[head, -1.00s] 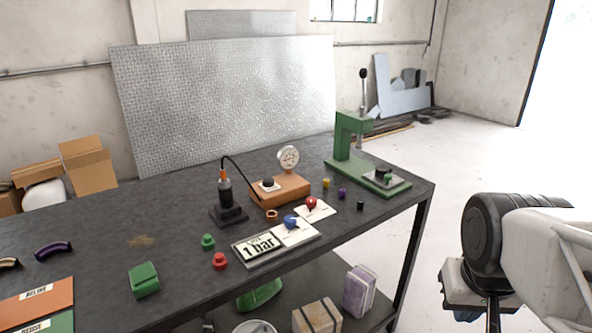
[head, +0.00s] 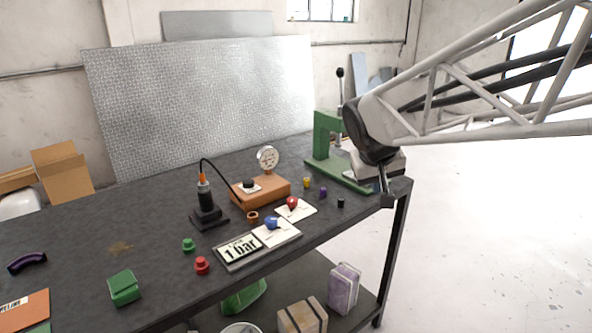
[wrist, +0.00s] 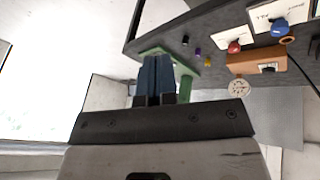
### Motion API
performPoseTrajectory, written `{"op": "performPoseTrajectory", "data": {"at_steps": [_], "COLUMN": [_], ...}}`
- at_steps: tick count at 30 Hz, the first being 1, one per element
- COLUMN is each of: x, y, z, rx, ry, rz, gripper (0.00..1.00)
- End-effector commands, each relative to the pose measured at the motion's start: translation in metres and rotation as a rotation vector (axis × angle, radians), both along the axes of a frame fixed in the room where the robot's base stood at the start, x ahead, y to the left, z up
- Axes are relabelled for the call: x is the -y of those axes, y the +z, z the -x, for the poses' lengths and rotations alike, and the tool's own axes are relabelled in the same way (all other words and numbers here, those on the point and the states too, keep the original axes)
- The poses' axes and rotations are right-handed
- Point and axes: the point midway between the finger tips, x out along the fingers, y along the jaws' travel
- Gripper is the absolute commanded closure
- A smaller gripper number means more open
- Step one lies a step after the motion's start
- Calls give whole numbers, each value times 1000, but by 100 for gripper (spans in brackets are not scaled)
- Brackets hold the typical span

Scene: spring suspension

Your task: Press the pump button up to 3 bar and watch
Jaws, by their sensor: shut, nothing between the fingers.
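The pump is an orange box (head: 270,192) with a black button (head: 249,184) on a white plate and a round dial gauge (head: 267,158) standing at its back. The gauge's needle is too small to read. A hose joins the pump to a black upright spring unit (head: 206,208) with an orange top. A card reading "1 bar" (head: 240,248) lies in front. My gripper (head: 387,199) hangs at the table's right end, well right of the pump, touching nothing that I can see. In the wrist view its fingers (wrist: 157,78) are shut and empty; the orange box (wrist: 252,60) is to their right.
A green press (head: 325,150) stands behind my gripper, partly hidden by my arm. Red (head: 292,204) and blue (head: 272,222) knobs sit on white cards in front of the pump. Small yellow, purple and black pieces lie between pump and gripper. The table's left middle is mostly clear.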

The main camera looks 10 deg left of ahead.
Motion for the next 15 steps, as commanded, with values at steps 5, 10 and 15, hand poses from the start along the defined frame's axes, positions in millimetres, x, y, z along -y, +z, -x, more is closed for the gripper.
{"op": "performPoseTrajectory", "data": {"at_steps": [5,10,15], "x": [-30,-60,-94], "y": [3,4,3], "z": [-45,-84,-123], "rx": [31,63,97], "ry": [46,90,135], "rz": [30,57,81], "gripper": [100,100,100]}}
